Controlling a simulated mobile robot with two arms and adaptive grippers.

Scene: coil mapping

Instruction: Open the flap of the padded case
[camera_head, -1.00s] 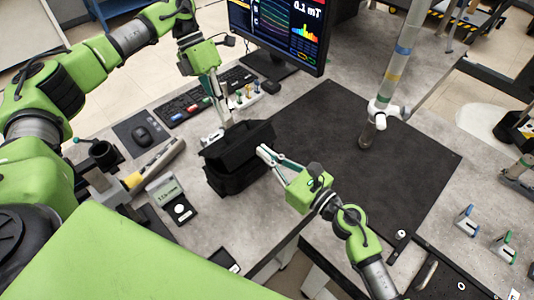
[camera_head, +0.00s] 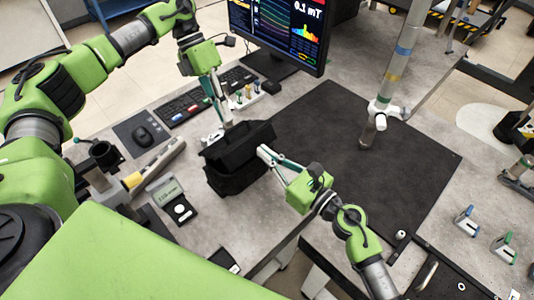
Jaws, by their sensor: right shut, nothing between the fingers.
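The padded case (camera_head: 235,178) is a black box-like case on the grey table, in the middle of the head view. Its flap (camera_head: 238,146) forms the upper part and appears tilted, with a dark gap below it. My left gripper (camera_head: 228,124) comes down from above at the case's far side; its fingertips are partly hidden behind the flap, and I cannot tell whether they touch it. My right gripper (camera_head: 262,150) is shut and empty, its tips at the right end of the flap, touching or very close to it.
A black mat (camera_head: 350,190) covers the table to the right, with a clear upright tube (camera_head: 400,70) over it. A keyboard (camera_head: 190,103), mouse (camera_head: 142,136) and monitor (camera_head: 285,30) stand behind. A small meter (camera_head: 165,190) and caliper-like tool (camera_head: 155,163) lie to the left.

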